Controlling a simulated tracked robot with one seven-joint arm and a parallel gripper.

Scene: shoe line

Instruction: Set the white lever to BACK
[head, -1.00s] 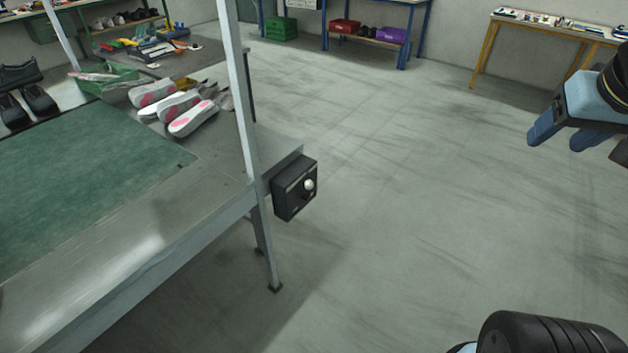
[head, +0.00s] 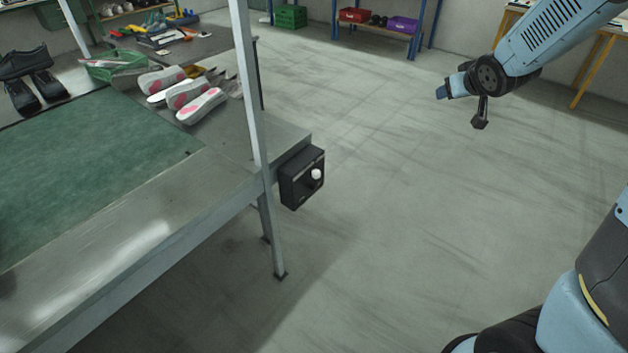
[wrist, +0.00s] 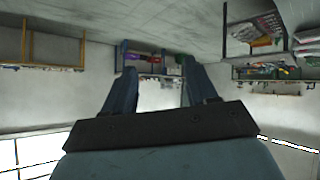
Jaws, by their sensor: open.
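The white lever (head: 316,174) shows as a small white knob on the front of a black control box (head: 301,178). The box is fixed to the right end of the metal work table, beside the upright post. Its markings are too small to read. My gripper (head: 440,93) is in the air to the right of the box, well apart from it, and points left in the head view. In the wrist view my gripper (wrist: 155,88) has its two fingers spread with nothing between them. The lever cannot be made out in the wrist view.
The table with a green mat (head: 90,165) fills the left, with pale shoe parts (head: 188,97) and black shoes (head: 35,88) on it. A metal post (head: 250,90) rises close to the box. The floor (head: 390,190) between box and arm is clear.

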